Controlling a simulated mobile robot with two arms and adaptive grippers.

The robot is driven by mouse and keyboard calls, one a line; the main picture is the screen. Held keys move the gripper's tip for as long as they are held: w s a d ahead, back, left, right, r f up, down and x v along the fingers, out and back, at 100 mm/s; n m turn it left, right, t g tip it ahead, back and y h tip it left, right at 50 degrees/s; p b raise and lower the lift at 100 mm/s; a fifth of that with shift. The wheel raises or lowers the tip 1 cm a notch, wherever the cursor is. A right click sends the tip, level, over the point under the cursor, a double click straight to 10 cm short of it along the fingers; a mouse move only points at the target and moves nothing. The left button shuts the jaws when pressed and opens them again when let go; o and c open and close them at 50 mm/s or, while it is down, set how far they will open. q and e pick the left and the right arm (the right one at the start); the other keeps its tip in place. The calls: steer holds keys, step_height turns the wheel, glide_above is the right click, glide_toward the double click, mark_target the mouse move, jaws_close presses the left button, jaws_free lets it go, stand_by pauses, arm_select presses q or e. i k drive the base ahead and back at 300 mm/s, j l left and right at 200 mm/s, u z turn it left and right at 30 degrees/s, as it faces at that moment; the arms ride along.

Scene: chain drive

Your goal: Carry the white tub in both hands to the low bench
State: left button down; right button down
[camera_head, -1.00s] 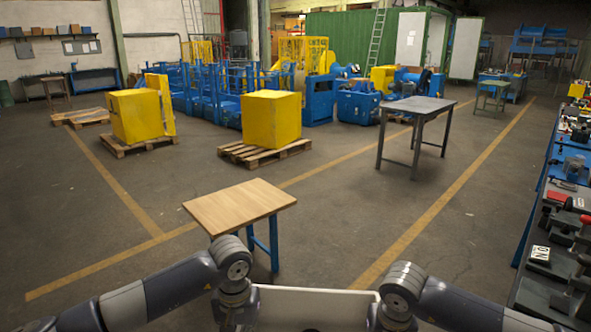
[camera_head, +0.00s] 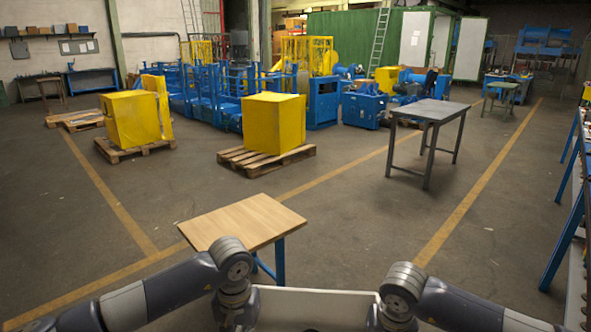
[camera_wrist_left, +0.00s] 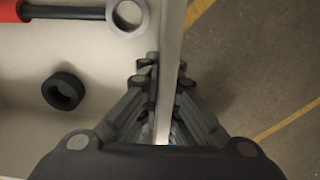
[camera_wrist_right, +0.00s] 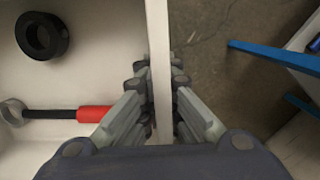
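The white tub (camera_head: 315,309) is at the bottom of the head view, between my two arms; only its upper part shows. In the left wrist view my left gripper (camera_wrist_left: 160,72) is closed on the tub's wall (camera_wrist_left: 170,45), one finger on each side. In the right wrist view my right gripper (camera_wrist_right: 161,78) is closed on the opposite wall (camera_wrist_right: 158,35) the same way. Inside lie a black ring (camera_wrist_left: 63,91) and a red-handled tool with a grey ring end (camera_wrist_right: 65,114). The low bench (camera_head: 245,220), with wooden top and blue legs, stands just ahead, slightly left; my left arm covers its near corner.
A taller grey table (camera_head: 430,112) stands farther back right. Yellow boxes (camera_head: 274,122) on pallets stand behind the bench. A blue-framed workbench (camera_head: 568,225) runs along the right edge. Floor between the low bench and right workbench is clear.

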mark_target(242, 223)
steer(key=i+j, duration=0.1)
steer(key=i, duration=3.7)
steer(key=i+u, duration=0.1)
steer(key=u, duration=1.45)
